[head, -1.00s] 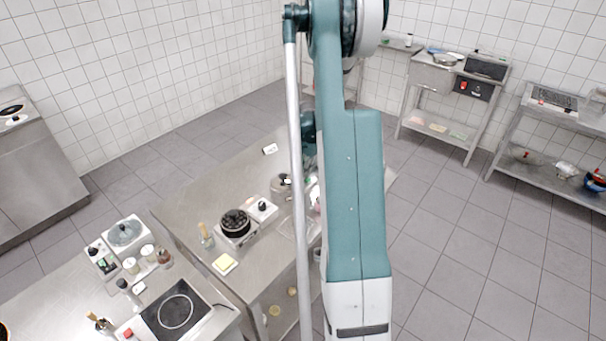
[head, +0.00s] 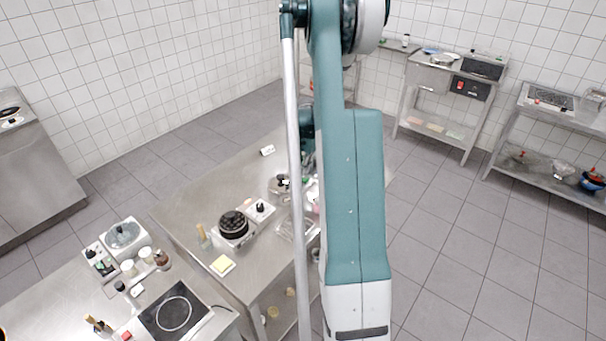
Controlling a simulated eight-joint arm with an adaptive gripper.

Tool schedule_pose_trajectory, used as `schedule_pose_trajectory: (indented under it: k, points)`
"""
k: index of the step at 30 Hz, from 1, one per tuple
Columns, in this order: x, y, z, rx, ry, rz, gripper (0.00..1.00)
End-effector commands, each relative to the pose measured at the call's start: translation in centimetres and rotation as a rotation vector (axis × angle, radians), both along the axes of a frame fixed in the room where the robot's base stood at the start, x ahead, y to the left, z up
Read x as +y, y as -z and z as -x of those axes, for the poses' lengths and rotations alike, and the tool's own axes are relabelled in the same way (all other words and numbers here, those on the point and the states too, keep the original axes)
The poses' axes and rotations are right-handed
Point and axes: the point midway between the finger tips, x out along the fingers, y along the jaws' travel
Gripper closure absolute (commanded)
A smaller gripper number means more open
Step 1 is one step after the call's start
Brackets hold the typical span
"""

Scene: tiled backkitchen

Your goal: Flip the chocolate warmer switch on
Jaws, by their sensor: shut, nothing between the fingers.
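On the middle steel table, a black round pot with dark contents (head: 233,224) sits on a pale base. A small white box with a black knob (head: 260,209) stands beside it. On the left counter, a white appliance with a round clear-looking top (head: 123,236) has a control box with a green spot (head: 103,266) beside it. I cannot tell which of these is the chocolate warmer, and the switch position is too small to read. My teal and white arm fills the middle of the view. My gripper does not show.
A black hotplate (head: 175,314) and several jars stand on the left counter. Steel shelving (head: 440,125) stands at the back right. The tiled floor (head: 450,240) is clear to the right.

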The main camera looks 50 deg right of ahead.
Motion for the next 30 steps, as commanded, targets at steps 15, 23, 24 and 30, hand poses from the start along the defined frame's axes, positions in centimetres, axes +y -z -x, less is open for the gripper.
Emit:
schedule_pose_trajectory:
  k: [15,23,24,30]
  points:
    - [0.0,-7.7,-0.5,0.000,0.000,0.000,1.00]
    - [0.0,-10.8,-0.7,0.000,0.000,0.000,1.00]
    - [0.0,-11.1,-0.7,0.000,0.000,0.000,1.00]
    - [0.0,-11.8,-0.7,0.000,0.000,0.000,1.00]
